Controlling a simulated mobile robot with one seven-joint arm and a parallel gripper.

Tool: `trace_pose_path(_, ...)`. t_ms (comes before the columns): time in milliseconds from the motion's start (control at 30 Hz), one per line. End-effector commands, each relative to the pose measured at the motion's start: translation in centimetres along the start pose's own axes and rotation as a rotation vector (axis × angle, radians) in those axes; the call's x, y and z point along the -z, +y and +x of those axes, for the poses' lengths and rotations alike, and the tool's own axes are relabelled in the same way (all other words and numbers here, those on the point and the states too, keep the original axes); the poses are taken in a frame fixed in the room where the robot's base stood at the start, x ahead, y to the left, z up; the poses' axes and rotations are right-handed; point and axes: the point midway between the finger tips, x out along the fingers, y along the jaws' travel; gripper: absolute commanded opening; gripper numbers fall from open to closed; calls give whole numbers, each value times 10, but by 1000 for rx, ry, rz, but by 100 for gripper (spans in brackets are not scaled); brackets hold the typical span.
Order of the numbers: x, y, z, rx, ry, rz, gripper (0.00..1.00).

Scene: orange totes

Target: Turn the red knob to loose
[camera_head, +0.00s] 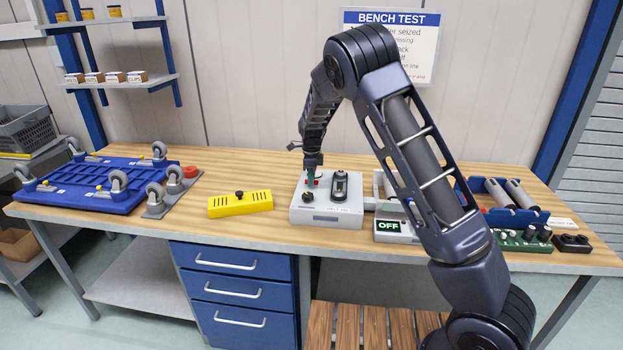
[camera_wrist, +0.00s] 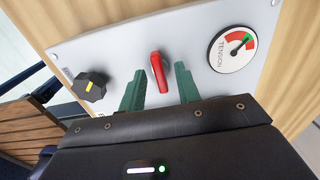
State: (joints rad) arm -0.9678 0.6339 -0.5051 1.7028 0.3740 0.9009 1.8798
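The red knob (camera_wrist: 158,72) is a narrow lever-shaped knob on the pale panel (camera_wrist: 120,50) in the wrist view. Its long side runs nearly up and down in that picture, slightly tilted. My gripper (camera_wrist: 160,80) is open, with one green finger on each side of the knob and a visible gap to both. A round TENSION gauge (camera_wrist: 232,49) with red and green bands is right of the knob. In the head view my gripper (camera_head: 312,174) points down over the grey box (camera_head: 325,214); the red knob there is mostly hidden.
A black knob with a yellow mark (camera_wrist: 90,86) is left of the red knob on the panel. On the bench, a yellow block (camera_head: 240,204) lies left of the box, and a device showing OFF (camera_head: 390,227) stands close on its right. Bare wood lies in front.

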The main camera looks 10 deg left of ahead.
Motion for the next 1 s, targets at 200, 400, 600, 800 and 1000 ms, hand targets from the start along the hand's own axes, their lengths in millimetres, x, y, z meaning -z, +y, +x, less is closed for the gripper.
trace_pose_path(200, 0, 0, 0, 0, 0, 0, 11)
trace_pose_path(400, 0, 0, 0, 0, 0, 0, 0)
trace_pose_path(600, 0, 0, 0, -1, 0, -22, 0)
trace_pose_path(800, 1, 0, 0, -2, 0, -110, 0)
trace_pose_path(1000, 1, 0, 0, -2, -1, -268, 0)
